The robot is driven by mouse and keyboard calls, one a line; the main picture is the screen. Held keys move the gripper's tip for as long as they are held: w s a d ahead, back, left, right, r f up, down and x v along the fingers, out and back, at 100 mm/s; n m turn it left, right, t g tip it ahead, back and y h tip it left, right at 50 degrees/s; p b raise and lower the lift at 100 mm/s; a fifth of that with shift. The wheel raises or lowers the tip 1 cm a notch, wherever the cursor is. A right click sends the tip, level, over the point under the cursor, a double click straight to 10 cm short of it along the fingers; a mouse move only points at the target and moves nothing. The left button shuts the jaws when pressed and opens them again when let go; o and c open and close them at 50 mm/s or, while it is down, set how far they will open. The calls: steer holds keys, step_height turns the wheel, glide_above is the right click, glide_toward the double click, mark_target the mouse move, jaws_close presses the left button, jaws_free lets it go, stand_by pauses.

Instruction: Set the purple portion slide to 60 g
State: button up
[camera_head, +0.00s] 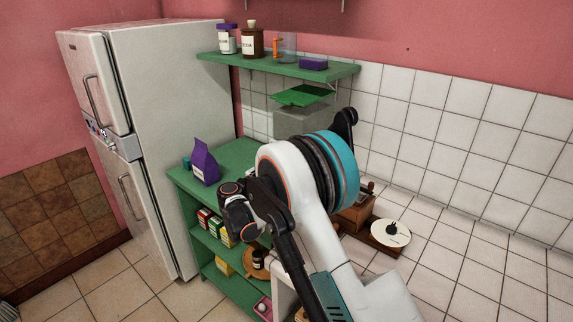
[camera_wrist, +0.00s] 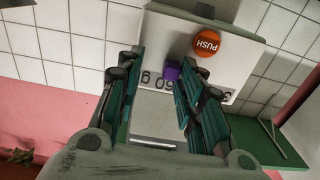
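The purple portion slide (camera_wrist: 172,71) is a small block on the front of a pale dispenser (camera_wrist: 210,64) in the wrist view. Printed marks beside it appear upside down; one reads like 60 g, and a 3 shows farther right. The slide partly covers the marks, so its exact setting cannot be told. My gripper (camera_wrist: 162,68) is open, its teal fingers on either side of the slide. The slide lies closer to the right finger, with a gap at the left. Contact cannot be told. In the head view my arm hides the gripper and most of the dispenser (camera_head: 292,122).
An orange PUSH button (camera_wrist: 206,43) is close to the right fingertip. A purple bag (camera_head: 205,161) stands on the green unit (camera_head: 238,157) at left. A grinder (camera_head: 355,215) stands beyond my arm.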

steer(key=v, duration=1.2)
